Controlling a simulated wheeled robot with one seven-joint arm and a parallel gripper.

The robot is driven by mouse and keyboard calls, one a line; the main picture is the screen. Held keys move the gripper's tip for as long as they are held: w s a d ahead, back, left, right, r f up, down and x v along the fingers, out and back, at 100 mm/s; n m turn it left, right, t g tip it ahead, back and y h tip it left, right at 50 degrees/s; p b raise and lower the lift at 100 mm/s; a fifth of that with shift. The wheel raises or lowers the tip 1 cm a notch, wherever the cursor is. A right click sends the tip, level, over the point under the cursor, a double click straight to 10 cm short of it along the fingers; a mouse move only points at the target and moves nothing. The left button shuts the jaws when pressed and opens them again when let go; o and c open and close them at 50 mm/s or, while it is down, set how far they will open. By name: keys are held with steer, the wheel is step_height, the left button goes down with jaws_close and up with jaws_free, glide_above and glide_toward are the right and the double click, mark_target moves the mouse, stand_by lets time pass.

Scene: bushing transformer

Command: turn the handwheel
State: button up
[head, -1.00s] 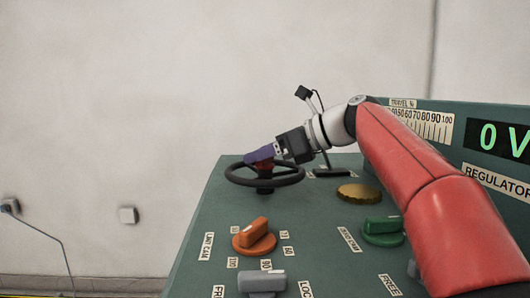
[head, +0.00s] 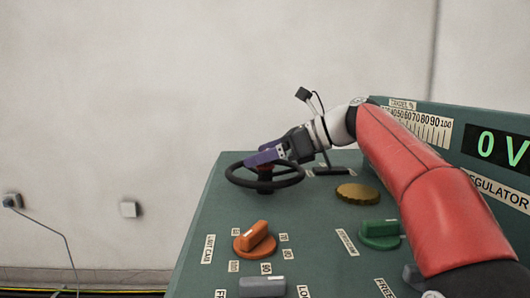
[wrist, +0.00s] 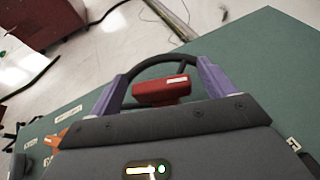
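The handwheel (head: 290,183) is a black ring lying flat on a short post at the back left of the green console. A red block (wrist: 162,91) with a white label sits at its middle. My gripper (head: 258,158) is above the wheel, with purple fingers reaching over its middle. In the wrist view, the fingers are spread wide on either side of the red block, with gaps showing. The black rim (wrist: 150,67) curves beyond the block, between the fingers. The near part of the rim is hidden by the gripper body. I cannot tell whether a finger touches the rim.
The console top (head: 205,225) also bears a brass knob (head: 357,194), an orange knob (head: 255,237), a green knob (head: 380,230) and a grey knob (head: 262,286). The upright panel has a travel scale (head: 420,125) and a display (head: 498,147) reading 0 V.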

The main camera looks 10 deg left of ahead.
mark_target(298, 170)
steer(key=v, duration=0.7)
steer(key=shift+d+r, duration=0.1)
steer(key=shift+d, duration=0.15)
